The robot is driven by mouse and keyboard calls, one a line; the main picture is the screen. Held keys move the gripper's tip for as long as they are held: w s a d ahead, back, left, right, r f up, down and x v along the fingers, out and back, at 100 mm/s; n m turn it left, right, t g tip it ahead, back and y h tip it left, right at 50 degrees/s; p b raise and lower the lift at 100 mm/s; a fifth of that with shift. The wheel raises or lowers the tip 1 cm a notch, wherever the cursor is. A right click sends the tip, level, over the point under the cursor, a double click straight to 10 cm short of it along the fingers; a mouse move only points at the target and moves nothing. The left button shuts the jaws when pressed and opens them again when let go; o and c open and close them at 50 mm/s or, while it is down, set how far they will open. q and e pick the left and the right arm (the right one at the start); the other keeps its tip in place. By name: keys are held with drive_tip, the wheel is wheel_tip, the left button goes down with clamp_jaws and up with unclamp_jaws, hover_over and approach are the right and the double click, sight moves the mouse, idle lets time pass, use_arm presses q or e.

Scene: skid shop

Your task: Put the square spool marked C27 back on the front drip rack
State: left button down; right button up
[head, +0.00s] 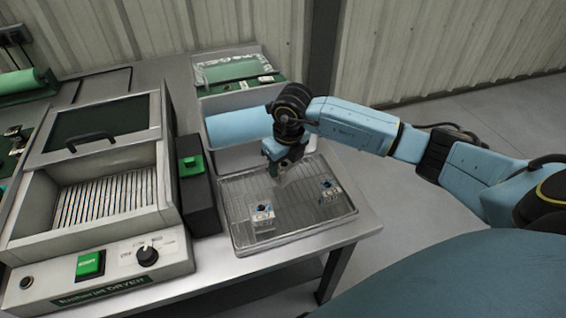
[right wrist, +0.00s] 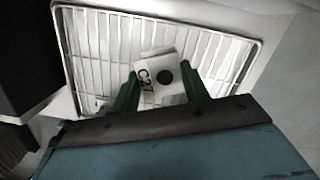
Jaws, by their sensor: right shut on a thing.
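My right gripper (head: 285,167) reaches over the far half of the wire drip rack (head: 292,228). In the right wrist view its green fingers (right wrist: 158,95) are shut on the square spool marked C27 (right wrist: 151,68), a pale block with a dark round hole. The spool is over the wire bars of the rack (right wrist: 215,50); I cannot tell whether it touches them. In the head view the gripper mostly hides the spool. Two other small square blocks sit on the rack, one at the near left (head: 262,218) and one at the right (head: 329,190). My left gripper is out of view.
A grey dryer (head: 150,262) with a slatted top stands at the left. A black box with a green top (head: 196,190) stands between dryer and rack. A blue roll (head: 238,127) lies in a white tray behind the rack. The table's right edge is close.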

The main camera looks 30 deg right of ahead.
drive_tip(key=shift+f, duration=0.1)
drive_tip(key=o, duration=1.2)
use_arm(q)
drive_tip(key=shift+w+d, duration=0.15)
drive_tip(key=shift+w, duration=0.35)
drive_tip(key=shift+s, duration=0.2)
